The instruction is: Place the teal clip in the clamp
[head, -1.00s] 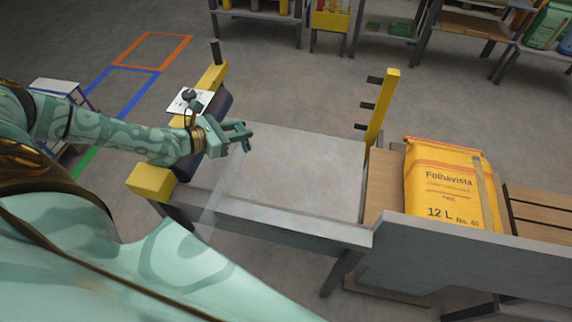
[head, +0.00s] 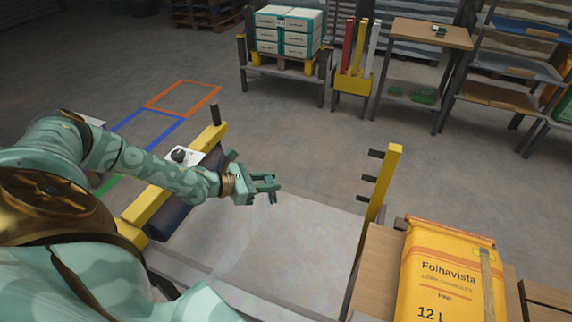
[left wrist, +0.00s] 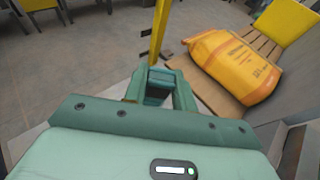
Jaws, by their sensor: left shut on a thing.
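My left gripper (head: 268,188) is above the far left part of the grey filler platform (head: 300,235). In the left wrist view its fingers (left wrist: 160,88) are closed around a small teal piece, which looks like the teal clip (left wrist: 159,86). The fingers hide much of the clip, and in the head view I cannot separate it from the gripper. I cannot make out for sure which part is the clamp. A yellow post (head: 384,190) with several black prongs stands right of the gripper, apart from it. My right gripper is not in view.
An orange-yellow sack (head: 447,270) stands on wooden slats at the right. A yellow bar with a black roller lies left of the platform, with a white panel (head: 185,156) on it. A wooden table (head: 432,35) and shelves are behind. Open floor lies between.

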